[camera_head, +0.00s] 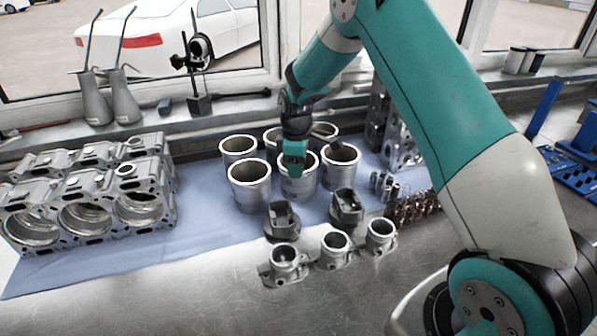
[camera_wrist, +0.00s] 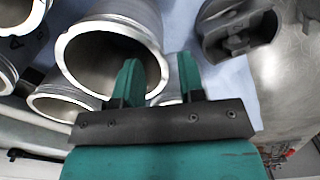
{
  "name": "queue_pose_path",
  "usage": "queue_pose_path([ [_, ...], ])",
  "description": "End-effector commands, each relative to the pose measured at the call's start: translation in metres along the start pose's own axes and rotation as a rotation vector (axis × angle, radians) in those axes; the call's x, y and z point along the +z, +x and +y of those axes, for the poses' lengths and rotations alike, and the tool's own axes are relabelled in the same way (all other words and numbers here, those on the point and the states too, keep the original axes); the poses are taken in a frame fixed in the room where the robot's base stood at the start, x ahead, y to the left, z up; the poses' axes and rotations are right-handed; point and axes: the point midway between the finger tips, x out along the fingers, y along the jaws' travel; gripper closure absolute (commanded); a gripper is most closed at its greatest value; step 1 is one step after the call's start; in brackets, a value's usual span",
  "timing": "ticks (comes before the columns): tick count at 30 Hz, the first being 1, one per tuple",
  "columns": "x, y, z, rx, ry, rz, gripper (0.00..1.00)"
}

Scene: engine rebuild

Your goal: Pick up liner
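Several grey metal cylinder liners stand upright on the blue cloth (camera_head: 225,225). They include a front-left liner (camera_head: 250,186), a front-middle liner (camera_head: 298,187), a front-right liner (camera_head: 341,172) and a back-left liner (camera_head: 238,147). My gripper (camera_head: 293,166) points down at the front-middle liner and hides part of its rim. In the wrist view, my gripper (camera_wrist: 160,75) is open. One finger overlaps the mouth of a large liner (camera_wrist: 66,48), and the other is outside its rim. I cannot tell whether either finger touches the wall.
An engine block (camera_head: 85,205) sits at the left. Pistons (camera_head: 283,221) and small flanged cylinders (camera_head: 334,249) stand in front of the liners. A crankshaft-like part (camera_head: 412,208) lies at the right. Oil cans (camera_head: 122,97) stand on the sill.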

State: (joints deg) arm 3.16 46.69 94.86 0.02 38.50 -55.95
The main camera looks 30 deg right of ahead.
Motion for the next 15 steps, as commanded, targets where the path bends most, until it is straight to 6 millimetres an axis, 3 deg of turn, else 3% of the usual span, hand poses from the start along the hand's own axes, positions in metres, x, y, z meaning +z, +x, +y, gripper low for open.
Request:
queue_pose_path([
  [15,-0.003,0.053,0.0,0.001,0.0,0.001,0.63],
])
